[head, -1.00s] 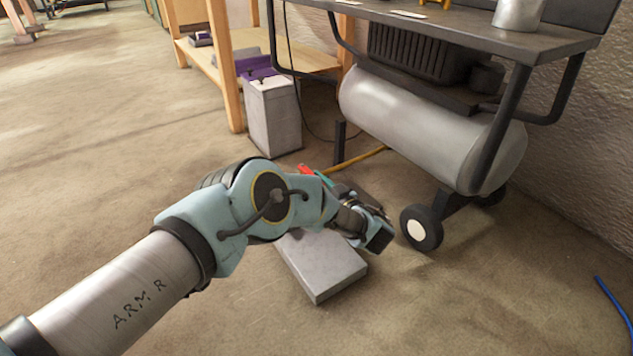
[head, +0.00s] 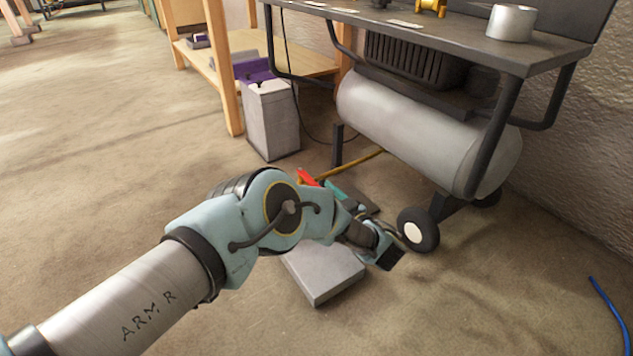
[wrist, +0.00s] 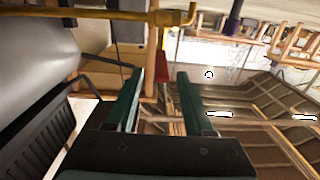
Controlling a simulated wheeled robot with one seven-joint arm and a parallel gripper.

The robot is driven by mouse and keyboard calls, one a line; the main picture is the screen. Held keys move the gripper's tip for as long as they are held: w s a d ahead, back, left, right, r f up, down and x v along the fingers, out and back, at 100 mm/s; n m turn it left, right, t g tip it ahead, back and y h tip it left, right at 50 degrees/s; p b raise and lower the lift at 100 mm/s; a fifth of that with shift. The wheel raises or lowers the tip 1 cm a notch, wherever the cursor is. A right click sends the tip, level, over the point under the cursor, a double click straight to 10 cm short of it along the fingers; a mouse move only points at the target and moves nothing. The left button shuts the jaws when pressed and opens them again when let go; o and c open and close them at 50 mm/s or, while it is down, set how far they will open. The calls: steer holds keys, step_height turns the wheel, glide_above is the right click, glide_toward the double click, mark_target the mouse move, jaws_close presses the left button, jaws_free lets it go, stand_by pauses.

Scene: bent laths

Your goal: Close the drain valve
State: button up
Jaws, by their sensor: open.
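The drain valve is a yellow brass fitting (wrist: 168,18) at the end of the yellow pipe (wrist: 85,13), at the top of the wrist view. Its red lever (wrist: 162,72) stands roughly square to the pipe. My gripper (wrist: 159,76) is open, with its green fingers to either side of the lever in the wrist view. I cannot tell whether they touch it. In the head view the red lever (head: 308,177) shows just beyond my wrist, near a green finger (head: 336,190). The yellow pipe (head: 357,160) runs low under the tank. My arm partly hides the valve there.
The grey compressor tank (head: 425,130) stands on wheels (head: 418,230) close to the right of my wrist, under a dark bench top (head: 455,40). A grey slab (head: 328,270) lies on the floor below my arm. A grey box (head: 272,120) stands behind. Floor at left is clear.

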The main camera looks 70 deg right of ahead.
steer(key=p+v, duration=0.1)
steer(key=v, duration=0.5)
steer(key=shift+s+a+p, duration=0.2)
steer(key=shift+s+p, duration=0.05)
steer(key=shift+p, duration=0.1)
